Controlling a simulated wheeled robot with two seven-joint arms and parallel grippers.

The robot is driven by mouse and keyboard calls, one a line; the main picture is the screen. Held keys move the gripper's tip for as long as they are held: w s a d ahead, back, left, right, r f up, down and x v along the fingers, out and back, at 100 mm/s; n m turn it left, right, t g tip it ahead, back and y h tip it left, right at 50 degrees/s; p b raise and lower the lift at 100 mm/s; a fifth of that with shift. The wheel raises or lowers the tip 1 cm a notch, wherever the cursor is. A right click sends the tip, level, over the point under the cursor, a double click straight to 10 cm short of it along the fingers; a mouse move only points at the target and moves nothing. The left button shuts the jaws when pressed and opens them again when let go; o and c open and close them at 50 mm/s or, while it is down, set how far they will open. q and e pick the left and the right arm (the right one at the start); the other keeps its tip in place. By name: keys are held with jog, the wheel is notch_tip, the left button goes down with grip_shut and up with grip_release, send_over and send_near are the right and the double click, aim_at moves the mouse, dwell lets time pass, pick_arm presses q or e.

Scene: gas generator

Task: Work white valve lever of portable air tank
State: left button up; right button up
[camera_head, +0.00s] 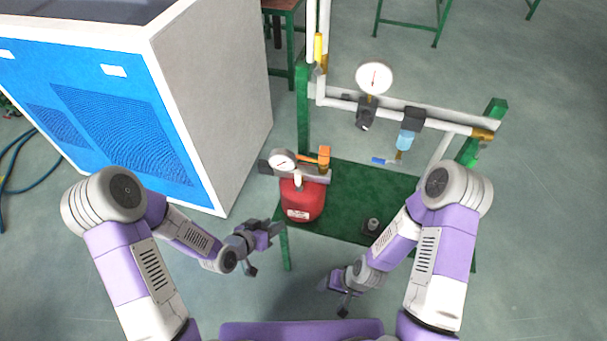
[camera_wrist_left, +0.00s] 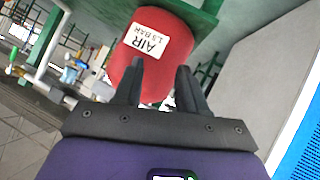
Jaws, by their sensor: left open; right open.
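The portable air tank (camera_head: 302,203) is red and stands on the green stand, under a round gauge (camera_head: 281,160). A small white piece (camera_head: 298,181), which looks like the white valve lever, hangs at the tank's top front. An orange handle (camera_head: 324,155) sits to its right. My left gripper (camera_head: 266,246) is open and empty, below and left of the tank. In the left wrist view its open fingers (camera_wrist_left: 160,76) point toward the red tank (camera_wrist_left: 168,42), which has a white AIR label; the lever cannot be made out there. My right gripper (camera_head: 333,298) is open, low and right of the tank.
A blue and white cabinet (camera_head: 215,90) stands close on the left. The green stand (camera_head: 345,190) carries white pipes (camera_head: 425,115), a larger gauge (camera_head: 374,77) and a blue-handled valve (camera_head: 384,161). Floor is clear in front of the stand.

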aim_at(296, 178)
pick_arm(q)
notch_tip(296, 178, up, 14)
jog(key=w+d+m+t+h+b, duration=0.1)
jog(key=w+d+m+t+h, duration=0.25)
jog(key=m+h, duration=0.25)
jog(key=x, duration=0.3)
jog(key=b+x, duration=0.1)
jog(key=x, duration=0.2)
jog(key=shift+d+r, duration=0.2)
jog(key=shift+d, duration=0.05)
jog(key=shift+c, duration=0.3)
grip_shut()
